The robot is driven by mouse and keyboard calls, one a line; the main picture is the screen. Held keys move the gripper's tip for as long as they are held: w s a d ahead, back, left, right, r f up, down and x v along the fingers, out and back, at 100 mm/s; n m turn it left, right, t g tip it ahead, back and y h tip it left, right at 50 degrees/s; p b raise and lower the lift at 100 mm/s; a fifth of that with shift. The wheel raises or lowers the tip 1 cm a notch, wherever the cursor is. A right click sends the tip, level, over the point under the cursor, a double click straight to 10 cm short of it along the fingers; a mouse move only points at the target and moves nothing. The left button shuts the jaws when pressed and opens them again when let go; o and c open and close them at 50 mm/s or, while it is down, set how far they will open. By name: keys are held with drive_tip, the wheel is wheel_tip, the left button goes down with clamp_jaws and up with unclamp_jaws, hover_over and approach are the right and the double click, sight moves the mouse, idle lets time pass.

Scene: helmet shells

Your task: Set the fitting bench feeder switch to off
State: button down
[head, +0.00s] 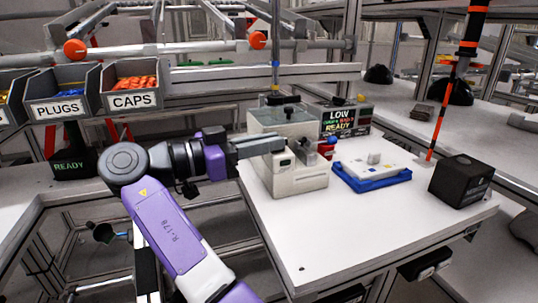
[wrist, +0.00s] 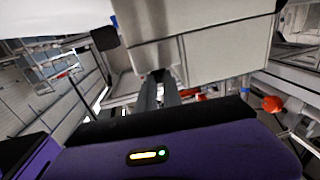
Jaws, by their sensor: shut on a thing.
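The bench feeder (head: 302,180) is a pale beige box with a clear top part, standing on the white fitting bench. My gripper (head: 284,144) reaches in from the left, with its grey fingers at the feeder's upper body. In the wrist view, my gripper (wrist: 160,78) has its fingers close together at the edge of the feeder's pale housing (wrist: 210,50). It is shut on a small part there, apparently the feeder switch. The fingers hide that part, so its setting cannot be read.
A blue tray (head: 372,182) with a white piece and a black box (head: 461,181) stand right of the feeder. A sign reading LOW and READY (head: 346,118) is behind it. Bins of plugs (head: 58,108) and caps (head: 132,101) hang at left. The bench front is clear.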

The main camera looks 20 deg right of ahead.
drive_tip(key=shift+w+f+m+g+b, duration=0.1)
drive_tip(key=shift+f+m+g+b, duration=0.2)
drive_tip(key=shift+m+g+b, duration=0.6)
drive_tip(key=c, duration=1.5)
unclamp_jaws()
drive_tip(key=shift+d+p, duration=0.1)
drive_tip(key=shift+p, duration=0.2)
drive_tip(key=shift+r, duration=0.1)
drive_tip(key=a, duration=0.8)
drive_tip(key=shift+b, duration=0.3)
drive_tip(key=shift+w, duration=0.1)
